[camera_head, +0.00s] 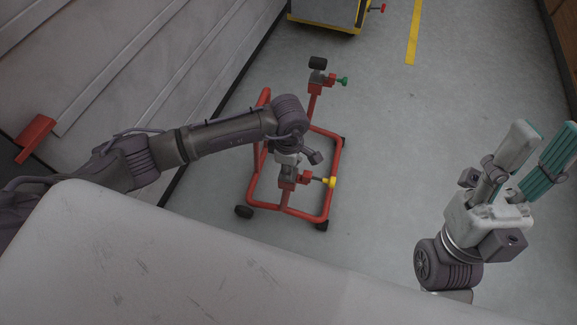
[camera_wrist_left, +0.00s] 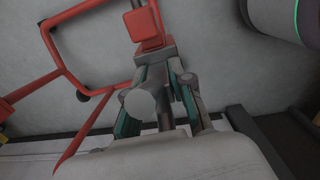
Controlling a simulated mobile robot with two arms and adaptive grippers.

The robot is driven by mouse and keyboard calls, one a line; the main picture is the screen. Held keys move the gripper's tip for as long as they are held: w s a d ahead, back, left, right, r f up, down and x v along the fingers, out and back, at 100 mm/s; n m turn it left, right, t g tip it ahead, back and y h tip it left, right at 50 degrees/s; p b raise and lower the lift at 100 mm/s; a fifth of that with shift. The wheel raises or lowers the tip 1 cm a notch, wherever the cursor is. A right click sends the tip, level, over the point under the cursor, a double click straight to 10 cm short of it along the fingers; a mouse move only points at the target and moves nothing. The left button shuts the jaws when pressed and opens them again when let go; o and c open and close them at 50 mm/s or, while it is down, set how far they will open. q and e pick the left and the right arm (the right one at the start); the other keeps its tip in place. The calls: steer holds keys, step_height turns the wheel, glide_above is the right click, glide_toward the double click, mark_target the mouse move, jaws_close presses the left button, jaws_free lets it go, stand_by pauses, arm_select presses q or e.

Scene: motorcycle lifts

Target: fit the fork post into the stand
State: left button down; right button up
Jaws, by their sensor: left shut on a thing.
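The stand is a red tubular frame on small black wheels (camera_head: 337,165), standing on the floor in the head view. Its red tubing also shows in the left wrist view (camera_wrist_left: 85,12). My left gripper (camera_head: 287,160) is over the frame's near side, beside a red clamp block with a yellow knob (camera_head: 331,182). In the wrist view its teal-padded fingers (camera_wrist_left: 160,105) are shut on the grey fork post (camera_wrist_left: 140,104), near a red block (camera_wrist_left: 148,30). Whether the post is seated cannot be told; the arm hides much of it. My right gripper (camera_head: 545,135) is open and empty at the right.
The stand's far upright carries a black roller (camera_head: 318,63) and a green knob (camera_head: 343,81). A yellow-edged dark unit (camera_head: 325,18) stands behind. A pale panelled surface (camera_head: 150,60) lies left. Grey floor (camera_head: 415,120) right of the stand is clear.

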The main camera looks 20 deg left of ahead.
stand_by(0.4)
arm_select(q)
steer(key=c, duration=0.9)
jaws_free()
step_height(320, 180, up, 12)
